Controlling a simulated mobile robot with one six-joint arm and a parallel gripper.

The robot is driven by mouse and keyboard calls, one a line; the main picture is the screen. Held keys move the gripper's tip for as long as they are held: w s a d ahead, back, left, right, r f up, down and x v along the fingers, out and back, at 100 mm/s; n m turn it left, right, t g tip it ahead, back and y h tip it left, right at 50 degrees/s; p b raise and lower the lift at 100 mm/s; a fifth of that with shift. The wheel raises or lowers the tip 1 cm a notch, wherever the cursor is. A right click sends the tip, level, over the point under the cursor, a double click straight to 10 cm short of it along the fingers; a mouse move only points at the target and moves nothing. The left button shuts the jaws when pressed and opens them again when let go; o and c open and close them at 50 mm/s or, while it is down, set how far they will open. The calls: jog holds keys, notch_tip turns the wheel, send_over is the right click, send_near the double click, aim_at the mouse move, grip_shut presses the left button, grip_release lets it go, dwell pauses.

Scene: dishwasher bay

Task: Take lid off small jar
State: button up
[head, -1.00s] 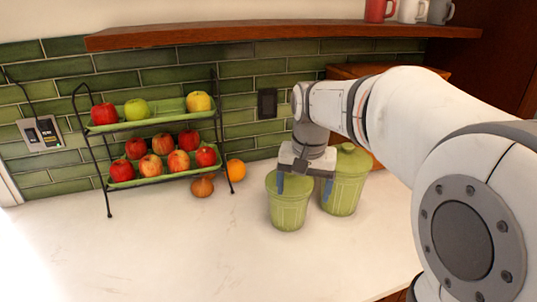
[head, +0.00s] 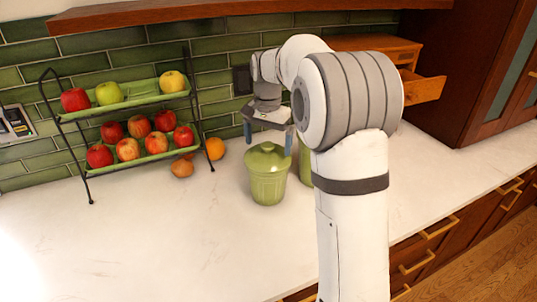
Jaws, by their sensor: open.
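The small jar (head: 267,185) is green and ribbed and stands upright on the white counter. Its green lid (head: 262,160), with a round knob on top, sits on it. My gripper (head: 268,145) is open and empty, pointing down just above and behind the lid in the picture. One finger shows on each side, apart from the knob; I cannot tell whether either touches the lid. A second green jar (head: 305,162) stands just right of the small one, mostly hidden behind my arm.
A wooden box (head: 419,86) with an open drawer is behind my arm. The counter's front left is clear.

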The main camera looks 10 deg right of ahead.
jog(key=shift+f, duration=0.95)
jog(key=shift+c, duration=0.2)
jog(key=shift+s, duration=0.15)
jog(key=c, duration=1.4)
